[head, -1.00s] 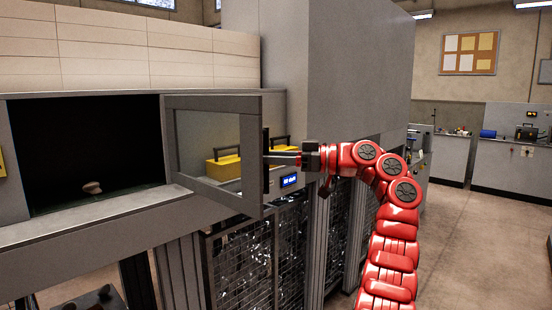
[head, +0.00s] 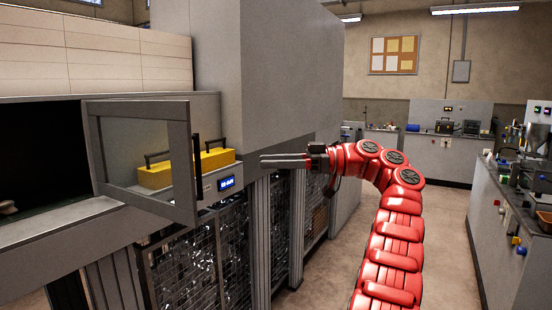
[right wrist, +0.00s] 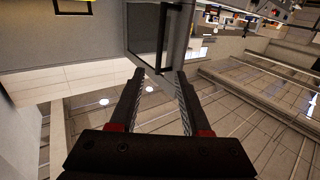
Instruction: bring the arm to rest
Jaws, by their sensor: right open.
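My right gripper (head: 264,160) is at the end of my red right arm, in the middle of the head view. Its fingers point left and are apart, with nothing between them. In the right wrist view the two fingers (right wrist: 158,75) also stand apart and empty. A glazed door (head: 188,150) in a grey frame stands swung open on the machine. Its dark handle (head: 197,167) is to the left of my fingertips, with a gap between them. My left gripper is not in view.
The dark opening (head: 40,150) of the machine is at the left, with a small pale object (head: 7,207) inside. A workbench (head: 515,215) stands at the right. Open floor (head: 450,235) lies between it and my arm.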

